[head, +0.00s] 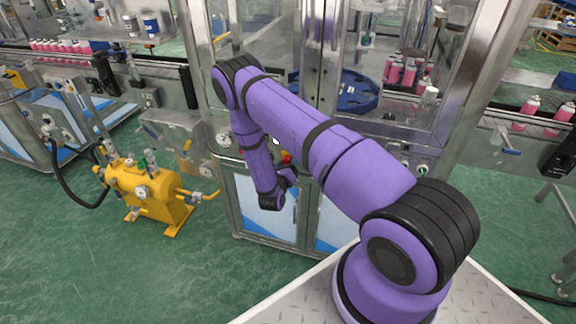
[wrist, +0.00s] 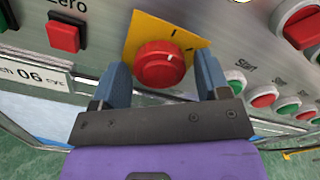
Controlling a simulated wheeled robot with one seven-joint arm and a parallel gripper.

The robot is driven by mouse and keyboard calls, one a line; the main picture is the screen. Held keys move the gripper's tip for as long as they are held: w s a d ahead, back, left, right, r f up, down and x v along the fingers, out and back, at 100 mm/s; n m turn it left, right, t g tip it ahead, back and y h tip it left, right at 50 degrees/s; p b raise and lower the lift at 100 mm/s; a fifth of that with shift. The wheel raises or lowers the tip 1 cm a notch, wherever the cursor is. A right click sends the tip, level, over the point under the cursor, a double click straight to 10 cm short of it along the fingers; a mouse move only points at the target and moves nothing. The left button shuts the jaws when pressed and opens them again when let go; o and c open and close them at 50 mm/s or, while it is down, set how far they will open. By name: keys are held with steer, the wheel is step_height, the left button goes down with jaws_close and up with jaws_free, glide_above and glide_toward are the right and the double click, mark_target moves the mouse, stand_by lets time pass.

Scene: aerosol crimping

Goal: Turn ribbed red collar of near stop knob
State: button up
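The near stop knob (wrist: 160,66) is a red round knob with a ribbed collar and a white mark on its face. It sits on a yellow plate (wrist: 192,38) on the grey machine panel. My gripper (wrist: 162,72) is open, with one blue-grey finger at the left of the knob and one at the right. A gap shows between each finger and the collar, so neither seems to touch it. In the head view, my gripper (head: 289,174) is at the machine front, just below a small red knob (head: 287,158).
A red square button (wrist: 64,37) labelled Zero is left of the knob. Another red control (wrist: 300,25) is at upper right, and several red and green buttons (wrist: 263,96) are at right. A yellow unit (head: 145,190) stands on the floor at left.

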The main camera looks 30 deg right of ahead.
steer(key=c, duration=0.7)
steer(key=shift+m, duration=3.8)
steer(key=o, duration=0.9)
steer(key=shift+a, duration=0.15)
